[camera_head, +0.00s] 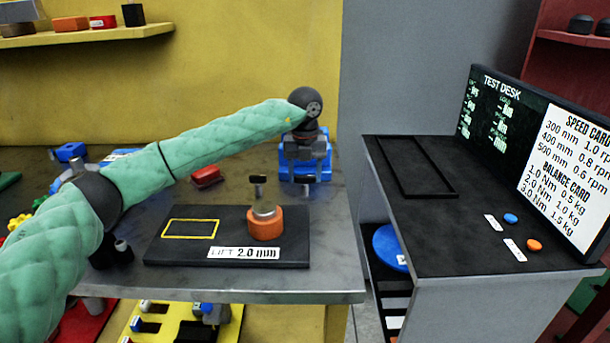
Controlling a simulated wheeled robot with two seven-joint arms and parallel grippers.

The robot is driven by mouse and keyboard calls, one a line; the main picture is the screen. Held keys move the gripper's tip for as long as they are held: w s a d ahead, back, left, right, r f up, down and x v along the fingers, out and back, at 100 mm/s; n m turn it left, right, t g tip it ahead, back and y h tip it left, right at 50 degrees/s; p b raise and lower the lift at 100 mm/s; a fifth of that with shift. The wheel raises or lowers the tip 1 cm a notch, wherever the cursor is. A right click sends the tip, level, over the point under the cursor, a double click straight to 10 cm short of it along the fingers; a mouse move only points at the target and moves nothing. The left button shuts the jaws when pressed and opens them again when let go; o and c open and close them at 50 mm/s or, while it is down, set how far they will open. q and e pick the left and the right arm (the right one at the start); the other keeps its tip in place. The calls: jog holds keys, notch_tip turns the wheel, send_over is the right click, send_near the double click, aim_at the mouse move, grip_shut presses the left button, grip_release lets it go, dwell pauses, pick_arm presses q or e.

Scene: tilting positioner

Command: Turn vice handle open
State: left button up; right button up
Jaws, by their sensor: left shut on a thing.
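A blue vice (288,168) with grey metal parts stands near the back right of the grey workbench. My left arm, in a green padded sleeve, reaches in from the left, and its dark wrist hangs over the vice. My left gripper (305,151) points down at the top of the vice and is shut on a part there, most likely the vice handle. The wrist and fingers hide most of that part, so I cannot tell how far the handle is turned. My right gripper is not in view.
A black board (180,251) carries an orange cylinder (265,224) with a T-shaped top, in front of the vice. A red block (206,176) lies left of the vice. A test desk (440,225) with a display panel (535,155) stands at right, across a gap.

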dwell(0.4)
pick_arm(q)
jog(key=o, duration=1)
jog(key=shift+r+b, duration=0.35)
jog(key=shift+r, duration=3.55)
